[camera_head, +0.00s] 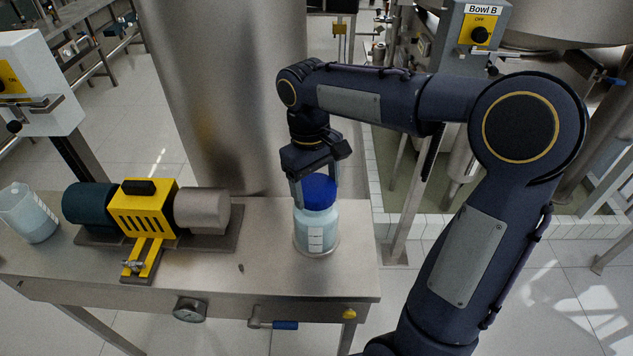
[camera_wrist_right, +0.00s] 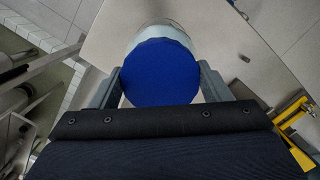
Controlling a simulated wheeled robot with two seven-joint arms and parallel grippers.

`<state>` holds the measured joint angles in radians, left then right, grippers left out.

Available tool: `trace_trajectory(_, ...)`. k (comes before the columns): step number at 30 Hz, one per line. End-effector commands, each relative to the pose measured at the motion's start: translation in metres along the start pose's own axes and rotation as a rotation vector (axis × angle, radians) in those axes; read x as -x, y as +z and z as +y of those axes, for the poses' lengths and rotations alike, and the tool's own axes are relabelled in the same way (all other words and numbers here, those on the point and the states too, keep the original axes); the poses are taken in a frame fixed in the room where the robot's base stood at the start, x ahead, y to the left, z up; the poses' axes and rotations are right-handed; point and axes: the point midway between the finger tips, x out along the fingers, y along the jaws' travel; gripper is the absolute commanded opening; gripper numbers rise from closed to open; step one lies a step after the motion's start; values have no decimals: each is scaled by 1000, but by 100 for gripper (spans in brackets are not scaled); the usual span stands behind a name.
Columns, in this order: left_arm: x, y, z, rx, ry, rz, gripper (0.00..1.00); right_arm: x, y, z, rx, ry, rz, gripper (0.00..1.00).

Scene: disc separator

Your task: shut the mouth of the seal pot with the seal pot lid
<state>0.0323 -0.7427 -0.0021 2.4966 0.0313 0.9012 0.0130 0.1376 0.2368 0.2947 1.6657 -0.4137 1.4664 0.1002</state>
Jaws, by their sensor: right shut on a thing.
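The seal pot (camera_head: 315,236) is a clear jar with pale blue liquid and a white label, standing upright near the right end of the steel table. The blue seal pot lid (camera_head: 319,192) is at the top of the pot, over its mouth. My right gripper (camera_head: 315,193) points down and is shut on the lid, one finger on each side. In the right wrist view the lid (camera_wrist_right: 162,72) sits between the two fingers, with the pot (camera_wrist_right: 165,33) behind it. Whether the lid is fully seated cannot be told. My left gripper is not in view.
A yellow and dark green motor unit (camera_head: 145,208) is bolted on the steel table (camera_head: 270,270) left of the pot. A beaker (camera_head: 28,212) stands at the far left. A large steel column (camera_head: 225,90) rises behind. The table's right edge is near the pot.

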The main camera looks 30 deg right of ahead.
Motion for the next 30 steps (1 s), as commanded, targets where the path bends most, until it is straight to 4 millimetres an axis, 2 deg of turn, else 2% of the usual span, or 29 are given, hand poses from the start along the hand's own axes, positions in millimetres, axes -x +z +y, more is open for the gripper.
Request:
trace_trajectory(14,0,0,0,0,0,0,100,0,0,0,0,0,0,39)
trace_trajectory(30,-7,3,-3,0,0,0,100,-13,-2,0,1,0,-1,39)
